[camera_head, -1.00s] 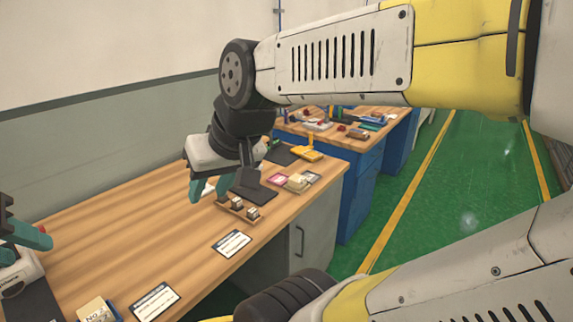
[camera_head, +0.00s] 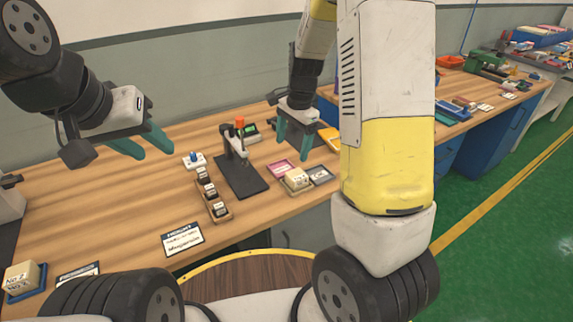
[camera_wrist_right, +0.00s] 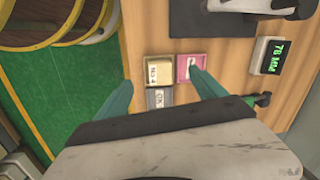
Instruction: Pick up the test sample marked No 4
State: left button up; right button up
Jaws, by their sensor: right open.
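The cream sample block marked No 4 (camera_wrist_right: 154,74) lies on the wooden table (camera_wrist_right: 227,68), beside a pink pad (camera_wrist_right: 187,70) and a grey pad (camera_wrist_right: 160,97). In the head view the cream block (camera_head: 296,180) sits between the pink pad (camera_head: 281,168) and a dark pad (camera_head: 321,175). My right gripper (camera_head: 294,145) is open and empty, pointing down above the table near the block. In the right wrist view, the block shows between its teal fingers (camera_wrist_right: 160,90). My left gripper (camera_head: 155,158) is open and empty over the table at the left.
A small press on a black base (camera_head: 240,180) and a wooden rack of small weights (camera_head: 212,196) stand left of the samples. Another cream block (camera_head: 22,277) sits in a blue tray at lower left. A yellow item (camera_head: 329,137) lies right of my right gripper.

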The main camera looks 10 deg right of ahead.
aim_at(297, 174)
jog(key=w+f, duration=0.1)
jog(key=f, duration=0.1)
jog(key=w+d+f+m, duration=0.1)
jog(key=f, duration=0.1)
jog(key=w+f+m+h, duration=0.1)
jog(key=f, duration=0.2)
jog(key=shift+d+f+g, duration=0.1)
jog(key=shift+d+g, duration=0.15)
jog(key=shift+g, duration=0.15)
jog(key=f, duration=0.7)
jog(key=shift+s+d+f, duration=0.25)
jog(key=shift+d+f, duration=0.05)
jog(key=c, duration=1.4)
jog(key=shift+r, duration=0.1)
jog(key=shift+c, duration=0.2)
